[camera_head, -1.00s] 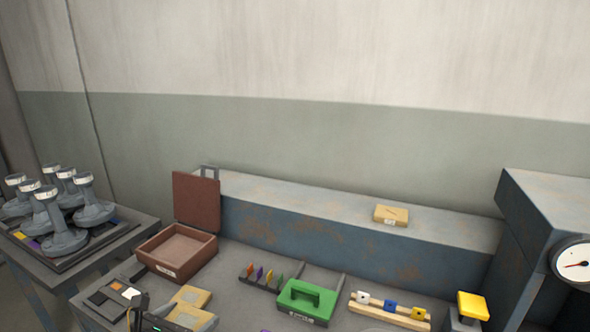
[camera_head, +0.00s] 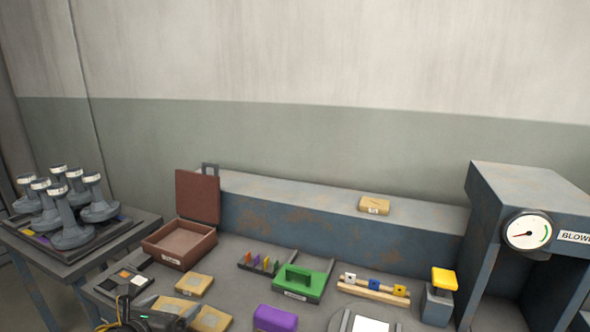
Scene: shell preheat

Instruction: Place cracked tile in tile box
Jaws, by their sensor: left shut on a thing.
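The brown tile box (camera_head: 152,250) stands open at the back left of the table, its lid upright and its visible floor bare. Tan tiles lie at the front left: one (camera_head: 194,284) lies apart, one (camera_head: 172,305) is beside my left gripper (camera_head: 155,314), and one (camera_head: 212,319) is at the lower edge. Another tan tile (camera_head: 374,205) with a dark crack-like line and a label lies on the ledge. My left gripper is shut on a tan tile, mostly hidden at the bottom; I cannot tell whether it is cracked. My right gripper is out of view.
A dark pad (camera_head: 125,284) lies left of the tiles. A green handled block (camera_head: 300,284), a purple block (camera_head: 275,318), a peg rail (camera_head: 372,291) and a yellow-topped post (camera_head: 443,280) stand to the right. The blower housing (camera_head: 527,185) is at the far right.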

